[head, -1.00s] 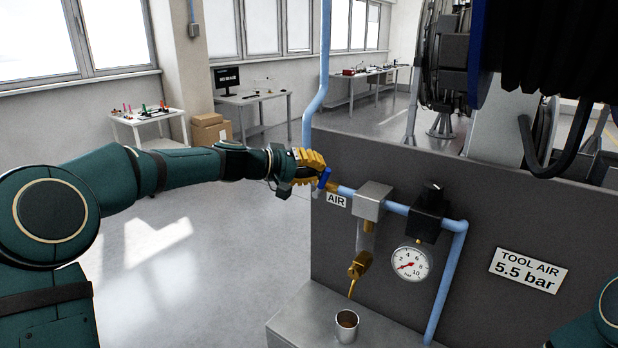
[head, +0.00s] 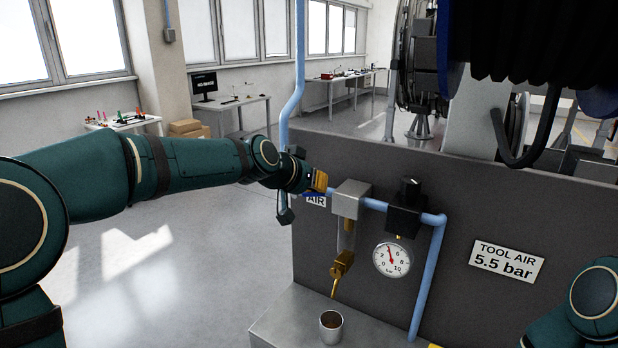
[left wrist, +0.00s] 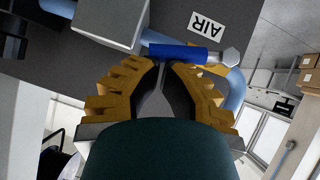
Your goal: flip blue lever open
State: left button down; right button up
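The blue lever (left wrist: 180,53) lies along the light blue air pipe (head: 375,204) in the left wrist view, close to the AIR label (left wrist: 207,24). In the head view only a blue sliver of it shows below my gripper. My left gripper (left wrist: 165,64) has its yellow fingers parted, with a gap between the tips. The tips are right at the lever; I cannot tell whether they touch it. In the head view the left gripper (head: 320,182) sits at the pipe above the AIR label. My right gripper is out of view.
The pressure gauge (head: 392,259) has its needle pointing up. A grey block (head: 350,198) and a black regulator (head: 404,212) sit along the pipe. A metal cup (head: 331,326) stands on the ledge below a brass drain valve (head: 342,263). The floor at left is clear.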

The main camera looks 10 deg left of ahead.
pick_arm(q)
jog(key=shift+s+d+f+b, duration=0.1)
jog(key=shift+d+f+b, duration=0.2)
jog(key=shift+f, duration=0.35)
dwell(0.4)
jog(key=s+a+r+p, duration=0.2)
jog(key=s+a+r, duration=0.1)
jog(key=s+r, duration=0.5)
jog(key=shift+s+r, duration=0.3)
jog(key=shift+r, duration=0.45)
jog(key=shift+a, duration=0.1)
